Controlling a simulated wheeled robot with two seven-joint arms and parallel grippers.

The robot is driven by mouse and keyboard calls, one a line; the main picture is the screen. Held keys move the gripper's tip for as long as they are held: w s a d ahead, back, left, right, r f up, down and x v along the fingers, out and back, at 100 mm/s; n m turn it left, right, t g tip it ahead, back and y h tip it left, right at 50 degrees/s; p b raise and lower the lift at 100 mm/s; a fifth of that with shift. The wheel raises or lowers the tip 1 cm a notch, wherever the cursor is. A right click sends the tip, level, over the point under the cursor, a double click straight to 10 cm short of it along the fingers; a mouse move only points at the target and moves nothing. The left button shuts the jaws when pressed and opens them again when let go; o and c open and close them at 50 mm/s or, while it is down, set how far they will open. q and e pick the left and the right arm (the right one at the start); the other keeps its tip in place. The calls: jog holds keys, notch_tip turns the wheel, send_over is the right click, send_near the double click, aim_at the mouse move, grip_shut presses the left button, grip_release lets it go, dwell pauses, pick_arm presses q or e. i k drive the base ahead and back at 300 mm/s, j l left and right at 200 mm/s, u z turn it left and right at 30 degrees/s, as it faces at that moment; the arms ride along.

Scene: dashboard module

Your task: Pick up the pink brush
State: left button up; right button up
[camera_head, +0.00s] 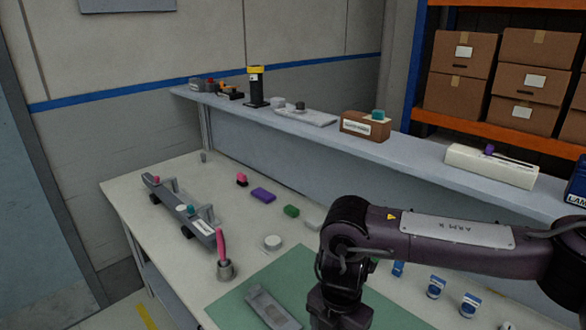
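The pink brush (221,244) stands nearly upright, with its lower end inside a small grey holder (225,271) on the left part of the workbench. My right arm reaches in from the right, and its wrist bends down to the right of the brush, over the green mat (235,308). The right gripper itself is cut off by the bottom edge. My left arm and gripper are not in view.
A long grey dashboard part (178,205) lies just left of the brush. A round white disc (272,242), a purple block (263,195) and a green block (291,211) lie nearby. A grey tray (270,307) rests on the mat. A raised shelf (300,125) runs behind.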

aim_at(220, 237)
jog(key=k+j, duration=0.1)
jog(key=k, duration=0.3)
jog(key=k+j, duration=0.15)
jog(key=k, duration=0.3)
